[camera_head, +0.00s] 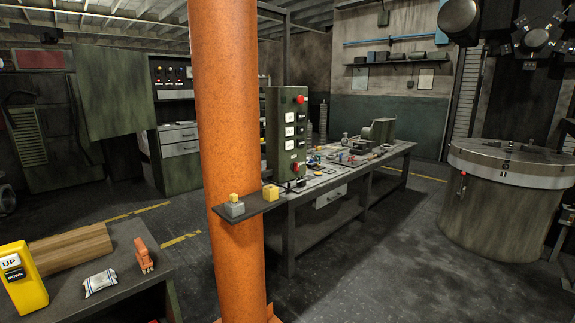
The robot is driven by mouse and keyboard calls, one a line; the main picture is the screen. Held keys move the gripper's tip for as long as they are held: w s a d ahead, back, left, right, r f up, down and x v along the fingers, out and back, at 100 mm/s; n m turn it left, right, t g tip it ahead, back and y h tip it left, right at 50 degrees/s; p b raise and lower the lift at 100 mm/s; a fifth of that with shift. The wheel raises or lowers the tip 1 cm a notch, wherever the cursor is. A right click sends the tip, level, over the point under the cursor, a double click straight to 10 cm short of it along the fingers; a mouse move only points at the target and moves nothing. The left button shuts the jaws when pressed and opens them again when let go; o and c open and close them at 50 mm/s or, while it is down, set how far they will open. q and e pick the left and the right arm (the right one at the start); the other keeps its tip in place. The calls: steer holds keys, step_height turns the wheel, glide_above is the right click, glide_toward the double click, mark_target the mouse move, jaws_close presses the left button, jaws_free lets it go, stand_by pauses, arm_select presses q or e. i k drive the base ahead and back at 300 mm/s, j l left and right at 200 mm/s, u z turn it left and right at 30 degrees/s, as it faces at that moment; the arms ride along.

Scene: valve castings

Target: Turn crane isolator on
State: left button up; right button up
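No part is clearly labelled as the crane isolator. A green upright control box (272,130) stands behind the orange column, with a red button (300,99) at its upper right and several white-labelled controls below. A small grey box with a yellow top (234,209) sits on a dark shelf at the column, and a yellow block (270,194) sits right of it. Any switch positions are too small to tell. Neither of my grippers is in view.
The orange column (226,100) stands in front, left of centre. A bench (85,255) at lower left holds a wooden block (70,248), a white packet (100,283) and an orange tool (144,255). A long workbench (390,152) runs behind. Floor at right centre is clear.

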mark_target(295, 165)
steer(key=i+l+u, duration=0.3)
steer(key=i+l, duration=0.8)
steer(key=i, duration=0.05)
